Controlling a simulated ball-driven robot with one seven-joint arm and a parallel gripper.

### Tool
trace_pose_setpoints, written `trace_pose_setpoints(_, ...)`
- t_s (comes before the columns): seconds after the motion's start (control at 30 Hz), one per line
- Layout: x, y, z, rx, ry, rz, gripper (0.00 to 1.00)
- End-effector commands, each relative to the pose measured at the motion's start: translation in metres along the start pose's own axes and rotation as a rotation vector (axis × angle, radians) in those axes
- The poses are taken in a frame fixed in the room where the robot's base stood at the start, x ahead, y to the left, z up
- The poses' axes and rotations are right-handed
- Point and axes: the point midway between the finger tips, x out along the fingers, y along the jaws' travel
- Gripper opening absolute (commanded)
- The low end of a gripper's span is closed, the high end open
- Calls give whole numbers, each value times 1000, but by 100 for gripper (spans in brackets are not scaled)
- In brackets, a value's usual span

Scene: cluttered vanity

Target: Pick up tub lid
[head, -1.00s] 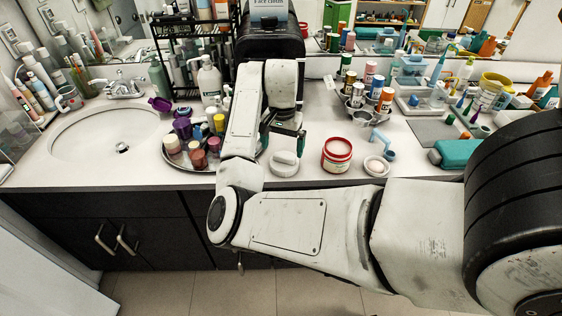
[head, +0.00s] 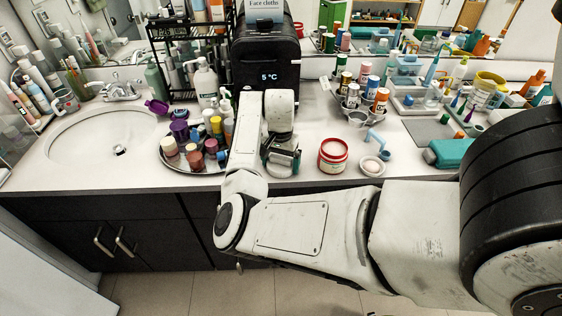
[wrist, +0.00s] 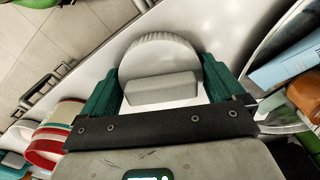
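The tub lid is a round, pale grey-white disc with a ribbed rim and a raised bar across it. It lies on the counter, and in the wrist view the lid (wrist: 158,52) shows between my two teal fingers. In the head view the lid (head: 281,170) is mostly hidden under my gripper (head: 284,156). My gripper (wrist: 160,72) is open, with one finger on each side of the raised bar. I cannot tell whether the fingers touch it. The open red-and-white tub (head: 333,156) stands to the right of the lid.
A round tray (head: 178,182) of bottles and jars sits close on the left. A small white dish (head: 372,167) and a pale blue item (head: 375,138) lie right of the tub. A black box (head: 268,75) stands behind. The counter's front edge is near.

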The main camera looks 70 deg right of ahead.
Motion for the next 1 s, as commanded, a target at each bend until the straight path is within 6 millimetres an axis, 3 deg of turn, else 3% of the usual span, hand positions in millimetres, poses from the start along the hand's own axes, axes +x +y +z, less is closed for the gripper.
trace_pose_setpoints(0.27,0,0,0,0,0,0,66)
trace_pose_setpoints(0.67,-6,0,0,1,1,-1,66)
trace_pose_setpoints(0.87,-32,0,-1,3,4,-3,66)
trace_pose_setpoints(1.0,-55,15,14,2,4,-2,66)
